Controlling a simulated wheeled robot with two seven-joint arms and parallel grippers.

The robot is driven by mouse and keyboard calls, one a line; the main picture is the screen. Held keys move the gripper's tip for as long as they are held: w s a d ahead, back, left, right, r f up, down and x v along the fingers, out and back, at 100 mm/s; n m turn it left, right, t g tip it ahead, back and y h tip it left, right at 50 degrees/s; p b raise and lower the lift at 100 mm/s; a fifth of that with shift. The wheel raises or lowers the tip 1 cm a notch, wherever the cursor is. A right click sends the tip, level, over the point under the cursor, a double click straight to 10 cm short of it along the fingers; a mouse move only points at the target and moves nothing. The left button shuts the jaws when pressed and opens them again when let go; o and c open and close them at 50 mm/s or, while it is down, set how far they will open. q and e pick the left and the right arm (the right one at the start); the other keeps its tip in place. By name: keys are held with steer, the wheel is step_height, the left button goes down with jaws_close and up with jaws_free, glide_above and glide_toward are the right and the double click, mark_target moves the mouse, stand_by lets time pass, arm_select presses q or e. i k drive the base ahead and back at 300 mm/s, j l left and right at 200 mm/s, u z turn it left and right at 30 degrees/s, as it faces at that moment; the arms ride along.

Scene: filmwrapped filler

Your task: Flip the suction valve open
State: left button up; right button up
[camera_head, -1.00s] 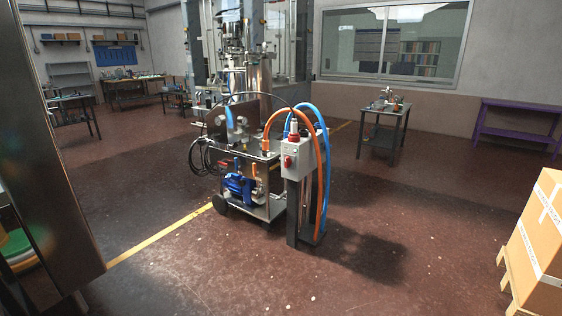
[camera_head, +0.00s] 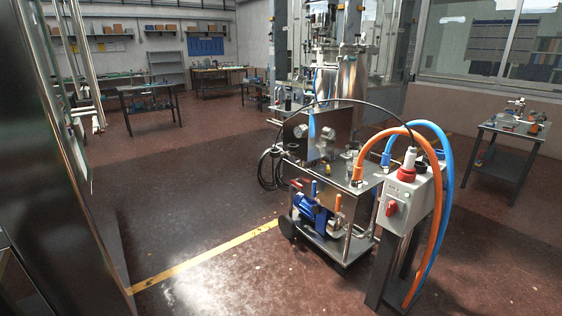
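A wheeled pump cart (camera_head: 338,248) stands right of centre, with a blue pump (camera_head: 312,216) on its lower shelf. Small handles show on the cart: a red one (camera_head: 297,184), a blue one (camera_head: 314,188) and an orange one (camera_head: 338,202). I cannot tell which of these, if any, is the suction valve. An orange hose (camera_head: 436,215) and a blue hose (camera_head: 447,180) arch from the cart top to the right. Neither of my grippers is in view.
A grey switch box (camera_head: 412,204) with a red knob stands on a post at the cart's right front. A tall metal panel (camera_head: 50,190) fills the left edge. A small table (camera_head: 505,130) stands at right. The floor left of the cart is clear, crossed by a yellow line (camera_head: 205,256).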

mark_target(314, 193)
steer(key=i+j+z, duration=0.4)
steer(key=i, duration=0.25)
steer(key=i+j+z, duration=0.35)
steer(key=i+j, duration=0.2)
steer(key=j, duration=0.3)
